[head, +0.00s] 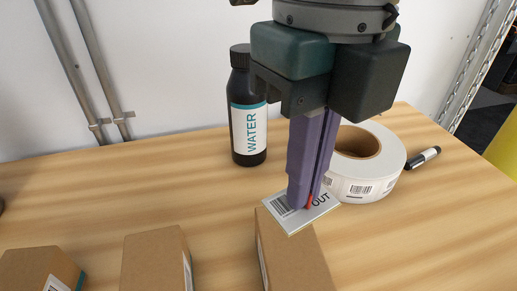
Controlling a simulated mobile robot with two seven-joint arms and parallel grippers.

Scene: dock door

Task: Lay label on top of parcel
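The label (283,212) is a flat white card with a barcode, the letters OUT and a small red mark. My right gripper (305,204) points down, its two purple fingers close together with the label at their tips, and looks shut on it. The label overlaps the far end of a brown parcel (293,262) at the bottom middle; I cannot tell whether it touches the parcel. Two more brown parcels stand to the left, one at the lower middle left (155,258) and one in the corner (38,268). My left gripper is not in view.
A dark WATER bottle (248,125) stands behind the gripper, near the wall. A white label roll (385,170) lies to the right, partly behind the fingers, with a black marker (424,158) beyond it. The wooden table (140,185) is clear at the middle left.

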